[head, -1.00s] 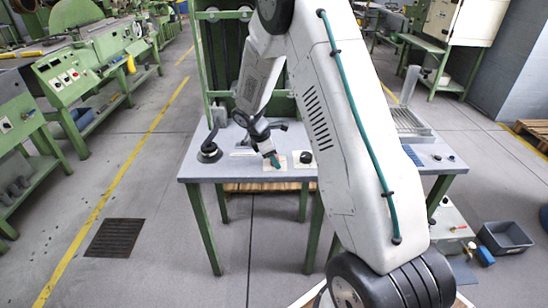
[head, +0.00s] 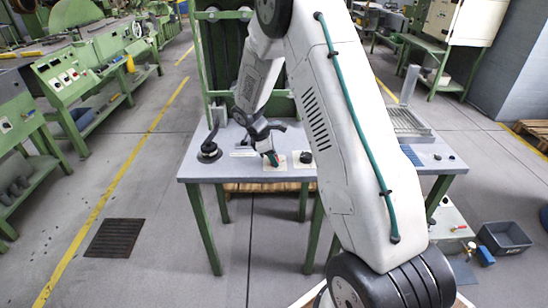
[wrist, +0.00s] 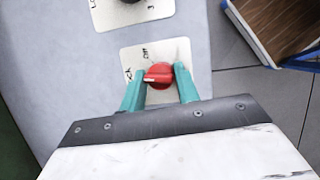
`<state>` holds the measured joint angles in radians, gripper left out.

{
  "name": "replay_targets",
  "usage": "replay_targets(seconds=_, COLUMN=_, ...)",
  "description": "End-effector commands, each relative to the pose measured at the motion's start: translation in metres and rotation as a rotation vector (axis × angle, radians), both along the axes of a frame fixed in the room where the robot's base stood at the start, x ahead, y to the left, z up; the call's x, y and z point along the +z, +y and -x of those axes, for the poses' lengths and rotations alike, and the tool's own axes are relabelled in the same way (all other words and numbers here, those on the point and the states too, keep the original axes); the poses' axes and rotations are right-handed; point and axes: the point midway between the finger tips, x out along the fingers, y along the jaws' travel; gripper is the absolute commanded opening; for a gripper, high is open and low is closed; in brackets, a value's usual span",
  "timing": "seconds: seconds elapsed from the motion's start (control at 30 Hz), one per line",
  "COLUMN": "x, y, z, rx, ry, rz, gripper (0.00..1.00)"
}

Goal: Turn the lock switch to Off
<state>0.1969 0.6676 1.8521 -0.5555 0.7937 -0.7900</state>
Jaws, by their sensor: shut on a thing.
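The lock switch is a red rotary knob (wrist: 159,75) on a cream plate (wrist: 184,48) in the wrist view. The plate reads "Off" above the knob, and a partly covered label ending in "CK" is on its left. The knob's white mark points left, towards that partly covered label. My gripper (wrist: 160,72) has teal fingers on both sides of the knob and is shut on it. In the head view my gripper (head: 273,158) is low over the plate on the workbench; the knob is too small to make out there.
A second plate (wrist: 164,8) with a black knob (wrist: 131,1) is beside it; the black knob also shows in the head view (head: 306,157). The grey bench (head: 230,172) carries a black lever device (head: 209,152) at left.

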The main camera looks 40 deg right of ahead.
Motion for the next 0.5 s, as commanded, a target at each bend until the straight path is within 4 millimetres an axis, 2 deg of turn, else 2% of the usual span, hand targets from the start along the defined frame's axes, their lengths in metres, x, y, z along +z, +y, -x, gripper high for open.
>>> replay_targets(seconds=0.5, x=-0.0016, y=-0.0003, z=0.0000, rx=-0.473, ry=0.008, rz=-0.001, gripper=0.09)
